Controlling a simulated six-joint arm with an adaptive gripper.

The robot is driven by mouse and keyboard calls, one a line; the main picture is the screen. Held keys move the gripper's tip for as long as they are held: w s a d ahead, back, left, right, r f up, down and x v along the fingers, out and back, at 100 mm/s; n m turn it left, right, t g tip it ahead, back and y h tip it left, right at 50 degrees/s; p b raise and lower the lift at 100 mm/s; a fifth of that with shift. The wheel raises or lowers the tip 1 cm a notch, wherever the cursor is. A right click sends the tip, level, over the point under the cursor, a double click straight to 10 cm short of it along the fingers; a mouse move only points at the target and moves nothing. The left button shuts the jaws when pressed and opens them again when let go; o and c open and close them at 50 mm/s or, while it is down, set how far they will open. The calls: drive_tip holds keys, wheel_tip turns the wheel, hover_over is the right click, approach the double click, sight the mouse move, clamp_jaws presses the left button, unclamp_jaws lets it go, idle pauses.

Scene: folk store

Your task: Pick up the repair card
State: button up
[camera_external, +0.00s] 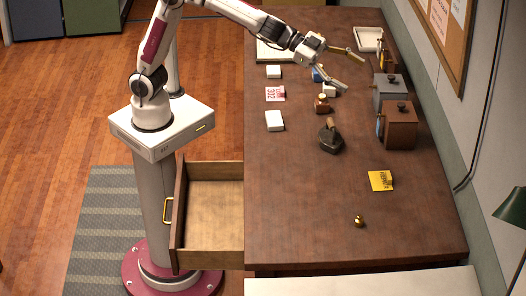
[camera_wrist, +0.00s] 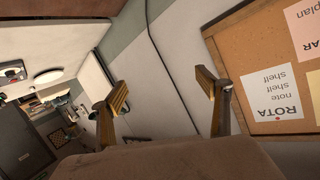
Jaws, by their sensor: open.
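My gripper (camera_external: 353,74) is open and empty, held above the far part of the desk. Its two fingers also show spread apart in the wrist view (camera_wrist: 161,88). Two cards lie flat on the desk in the external view: a white card with red print (camera_external: 275,94) at the left edge, left of my gripper, and a yellow card with dark marks (camera_external: 381,181) nearer the front right. The print is too small to tell which is the repair card. Neither desk card is recognisable in the wrist view.
A dark iron-like weight (camera_external: 330,139), a brown box (camera_external: 399,127) and a grey box (camera_external: 390,92) stand on the desk (camera_external: 300,200). A small brass piece (camera_external: 359,221) sits near the front. A drawer (camera_external: 212,205) stands open at left. A cork board (camera_wrist: 255,80) hangs on the wall.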

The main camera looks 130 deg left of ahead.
drive_tip(key=w+a+f+m+h, duration=0.1)
drive_tip(key=w+a+f+h, duration=0.1)
drive_tip(key=w+a+f, duration=0.25)
drive_tip(key=m+h, duration=0.3)
drive_tip(key=h, duration=0.2)
hover_over(374, 171)
drive_tip(key=w, duration=0.1)
wheel_tip(374, 171, down, 17)
drive_tip(key=s+f+g, duration=0.1)
drive_tip(key=f, duration=0.2)
drive_tip(key=s+f+h, duration=0.1)
drive_tip(key=f, duration=0.3)
drive_tip(key=s+a+f+g+h, duration=0.1)
drive_tip(key=f, duration=0.3)
drive_tip(key=shift+s+a+m+g, duration=0.1)
drive_tip(key=shift+m+g, duration=0.2)
drive_tip(key=shift+x, duration=1.35)
